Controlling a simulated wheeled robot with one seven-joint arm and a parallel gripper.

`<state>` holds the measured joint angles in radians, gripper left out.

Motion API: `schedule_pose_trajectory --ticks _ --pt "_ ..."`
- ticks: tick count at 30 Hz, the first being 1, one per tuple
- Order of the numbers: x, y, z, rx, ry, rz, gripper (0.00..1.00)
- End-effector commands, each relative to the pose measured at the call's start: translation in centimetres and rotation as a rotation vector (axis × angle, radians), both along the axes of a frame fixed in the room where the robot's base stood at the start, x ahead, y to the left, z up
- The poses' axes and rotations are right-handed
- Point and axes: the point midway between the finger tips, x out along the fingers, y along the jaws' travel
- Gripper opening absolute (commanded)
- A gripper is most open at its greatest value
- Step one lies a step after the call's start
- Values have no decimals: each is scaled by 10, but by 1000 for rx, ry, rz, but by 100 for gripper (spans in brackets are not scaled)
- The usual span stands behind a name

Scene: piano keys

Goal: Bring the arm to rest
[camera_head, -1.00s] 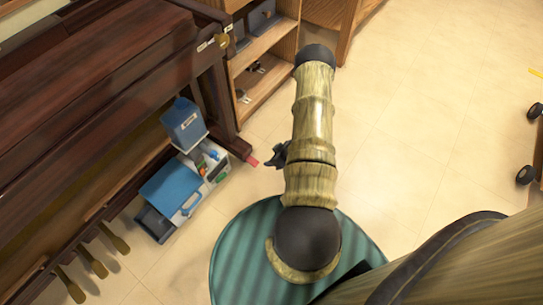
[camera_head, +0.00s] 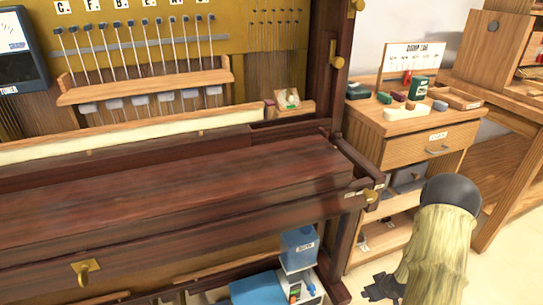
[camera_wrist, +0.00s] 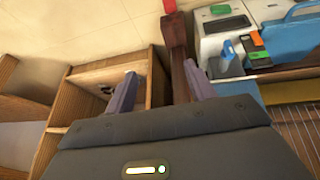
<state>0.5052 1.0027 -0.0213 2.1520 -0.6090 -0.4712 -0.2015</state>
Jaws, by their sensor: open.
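My arm (camera_head: 440,255) shows at the lower right of the head view, its dark rounded joint uppermost. A dark part of my gripper (camera_head: 383,290) shows beside it at the bottom edge, partly cut off. In the wrist view my gripper (camera_wrist: 162,90) is open, its two grey fingers apart with nothing between them. Beyond the fingers are a wooden shelf unit and a dark piano leg (camera_wrist: 178,60). I cannot tell how far the fingers are from them.
The piano (camera_head: 170,200) fills the left and middle of the head view. A wooden cabinet (camera_head: 425,150) with small blocks on top stands right of it. A blue box (camera_head: 299,247) and a white-and-blue case sit low by the piano. Pale floor (camera_head: 485,265) shows at lower right.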

Motion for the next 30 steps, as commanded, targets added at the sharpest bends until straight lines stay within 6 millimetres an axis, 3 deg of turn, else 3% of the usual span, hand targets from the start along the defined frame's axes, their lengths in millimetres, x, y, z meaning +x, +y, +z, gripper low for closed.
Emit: schedule_pose_trajectory --ticks 1,8,18,24,30 --pt "5 7 26 -15 6 -7 55" --pt "3 38 113 -50 59 -80 55" --pt "-36 103 228 -40 124 -185 55" --pt "-73 140 277 -5 161 -235 55" --pt "-105 165 307 31 192 -263 55"
